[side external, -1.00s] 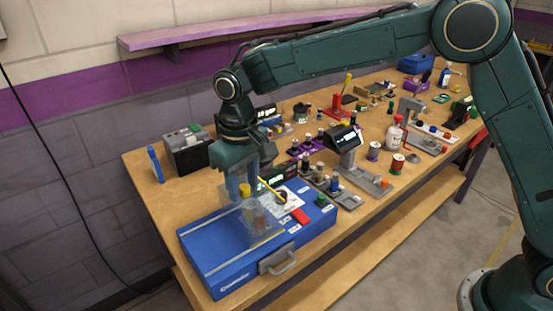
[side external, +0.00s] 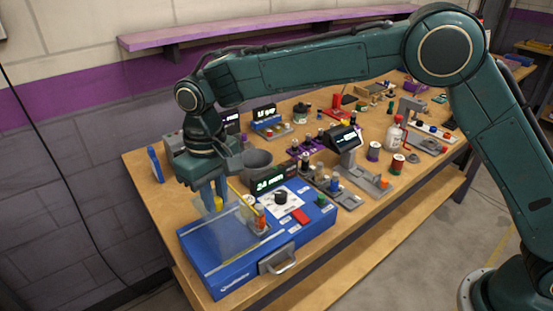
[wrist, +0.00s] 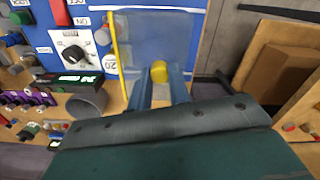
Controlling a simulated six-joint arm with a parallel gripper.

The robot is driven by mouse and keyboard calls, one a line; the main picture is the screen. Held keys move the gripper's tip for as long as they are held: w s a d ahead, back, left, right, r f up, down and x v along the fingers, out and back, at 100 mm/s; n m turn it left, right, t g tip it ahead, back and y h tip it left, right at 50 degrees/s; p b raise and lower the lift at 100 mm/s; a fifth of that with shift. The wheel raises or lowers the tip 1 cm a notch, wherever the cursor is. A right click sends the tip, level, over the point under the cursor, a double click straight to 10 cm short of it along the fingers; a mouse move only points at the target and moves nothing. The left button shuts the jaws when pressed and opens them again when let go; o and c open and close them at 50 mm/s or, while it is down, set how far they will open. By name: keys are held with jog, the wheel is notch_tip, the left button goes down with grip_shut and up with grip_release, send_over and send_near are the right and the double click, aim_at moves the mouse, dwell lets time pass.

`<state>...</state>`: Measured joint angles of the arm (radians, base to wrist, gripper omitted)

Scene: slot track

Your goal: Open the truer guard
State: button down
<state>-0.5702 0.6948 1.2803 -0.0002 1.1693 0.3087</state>
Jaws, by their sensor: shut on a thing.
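The truer (side external: 235,272) is a blue flat machine with a handle at its front, on the near-left end of the bench. Its guard (side external: 222,236) is a clear panel with a yellow edge strip and a yellow knob, at the left part of the machine. My gripper (side external: 217,205) has its blue fingers closed around the yellow knob. In the wrist view, the knob (wrist: 160,71) sits between the fingertips, and the clear guard (wrist: 150,30) lies beyond it. A small metal and orange part (side external: 259,217) stands uncovered just right of the guard.
Right of the guard, the machine carries a black dial (side external: 280,197), a red switch (side external: 300,215) and a green knob (side external: 321,201). A lit display (side external: 270,182) and a grey cup (side external: 257,162) stand behind. The bench farther right is crowded.

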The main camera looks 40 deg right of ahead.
jog(key=shift+a, duration=1.75)
jog(key=c, duration=1.3)
grip_release()
jog(key=shift+r, duration=0.1)
notch_tip(320, 180, up, 14)
